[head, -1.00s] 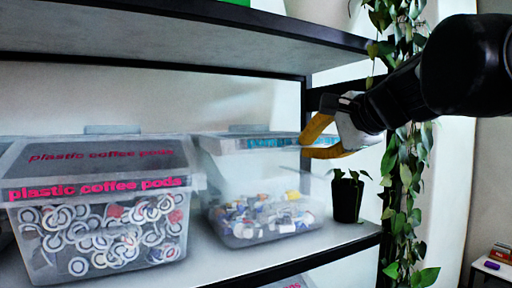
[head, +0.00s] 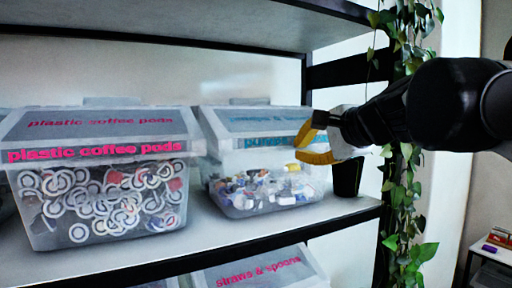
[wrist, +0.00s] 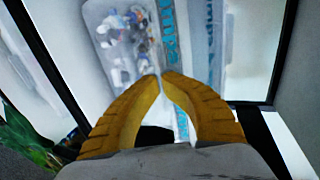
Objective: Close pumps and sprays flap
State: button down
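The pumps and sprays bin (head: 228,200) is a clear box with small mixed parts inside, on the shelf. Its clear flap (head: 250,121) carries blue lettering and slopes down toward the front, much like the lid on its left. The lettered strip also shows in the wrist view (wrist: 169,36). My gripper (head: 298,149) has yellow fingers and is at the flap's front right corner. In the wrist view my fingertips (wrist: 163,77) nearly meet, with nothing seen between them, over the flap's front edge. I cannot tell whether they touch it.
A coffee pods bin (head: 95,200) stands to the left. A dark plant pot (head: 347,178) is behind my gripper at right, near a shelf post with hanging vines (head: 398,190). Another shelf is overhead, and a straws and spoons bin (head: 262,272) sits below.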

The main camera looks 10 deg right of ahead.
jog(key=shift+f, duration=0.2)
jog(key=c, duration=1.6)
grip_release()
jog(key=shift+w+a, duration=0.1)
jog(key=shift+w, duration=0.2)
jog(key=shift+s, duration=0.1)
jog(key=shift+s, duration=0.1)
jog(key=v, duration=1.2)
jog(key=shift+r, duration=0.1)
